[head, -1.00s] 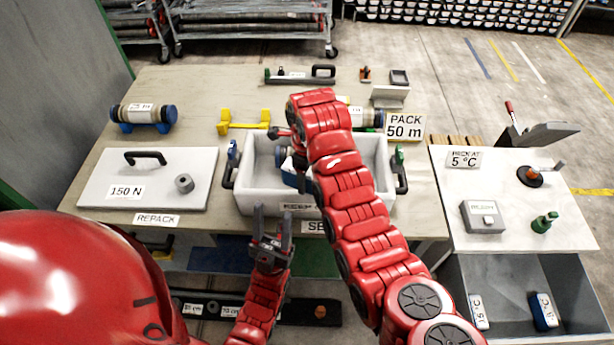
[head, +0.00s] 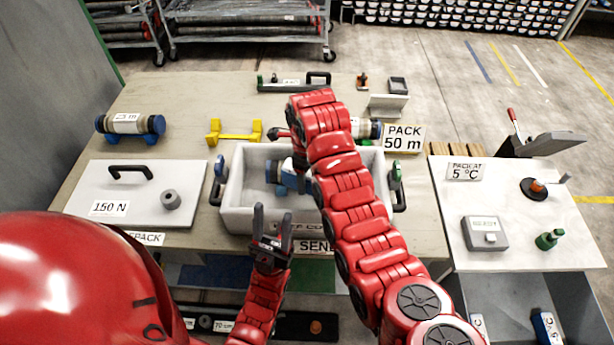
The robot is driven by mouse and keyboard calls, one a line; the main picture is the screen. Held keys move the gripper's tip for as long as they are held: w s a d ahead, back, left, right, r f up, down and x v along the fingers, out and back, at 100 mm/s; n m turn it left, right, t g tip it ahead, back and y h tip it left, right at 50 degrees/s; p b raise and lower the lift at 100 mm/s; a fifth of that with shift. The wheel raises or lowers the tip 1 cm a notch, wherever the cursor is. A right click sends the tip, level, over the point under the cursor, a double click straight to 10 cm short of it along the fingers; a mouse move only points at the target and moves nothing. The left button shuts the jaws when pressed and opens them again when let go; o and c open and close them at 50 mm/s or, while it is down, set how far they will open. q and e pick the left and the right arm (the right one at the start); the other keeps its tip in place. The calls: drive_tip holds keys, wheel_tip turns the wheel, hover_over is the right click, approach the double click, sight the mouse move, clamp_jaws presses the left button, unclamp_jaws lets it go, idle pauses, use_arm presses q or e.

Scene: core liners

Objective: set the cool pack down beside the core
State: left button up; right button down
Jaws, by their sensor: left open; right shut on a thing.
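The open white box (head: 235,212) stands at the table's front. A core with blue ends (head: 273,172) lies inside it, its right part hidden behind my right arm. My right gripper (head: 308,184) is low inside the box, mostly hidden by its own arm. It is shut on the cool pack, of which only a blue and white edge (head: 291,181) shows beside the core; whether it touches the box floor cannot be told. My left gripper (head: 271,218) is open and empty, at the box's front wall.
The white lid (head: 105,186) with a black handle lies left of the box. Another core (head: 130,124) rests at the back left, near a yellow stand (head: 235,133). More packs (head: 546,328) stand in the grey bin at right. Black latches flank the box.

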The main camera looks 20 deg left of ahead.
sight(307, 186)
drive_tip(key=shift+f, duration=0.55)
wheel_tip(307, 186, down, 2)
drive_tip(key=shift+f+p, duration=0.2)
drive_tip(key=shift+p, duration=0.3)
drive_tip(key=shift+f, duration=1.85)
drive_tip(key=shift+f+b, duration=1)
drive_tip(key=shift+f, duration=1.45)
drive_tip(key=shift+f+b, duration=0.55)
drive_tip(key=shift+c, duration=0.2)
unclamp_jaws()
